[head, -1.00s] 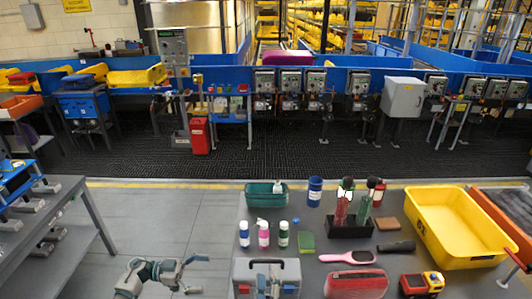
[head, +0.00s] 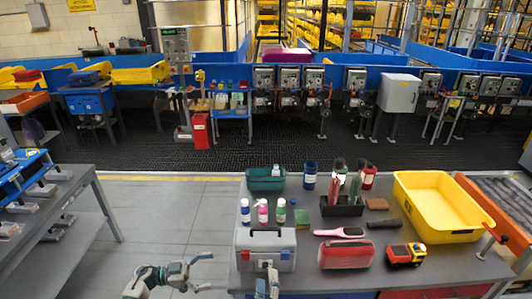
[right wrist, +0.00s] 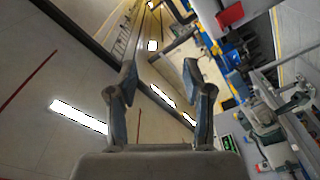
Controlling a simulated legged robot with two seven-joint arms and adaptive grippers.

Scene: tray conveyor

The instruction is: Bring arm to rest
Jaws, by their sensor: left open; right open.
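My left gripper (head: 212,271) is in the lower left of the head view, left of the table, over the floor. Its fingers are spread and nothing is between them. My right gripper (head: 267,284) is at the bottom of the head view, in front of the grey toolbox (head: 264,237). In the right wrist view, the right gripper (right wrist: 160,74) has its two fingers wide apart and empty, pointing up toward the ceiling side of the picture. Whether the right gripper touches the toolbox or table edge I cannot tell.
The grey table (head: 300,279) holds a yellow bin (head: 443,232), a red case (head: 345,254), a green bin (head: 265,184), bottles and tools. A grey shelf rack (head: 106,210) stands at the left. The floor (head: 170,215) between is clear.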

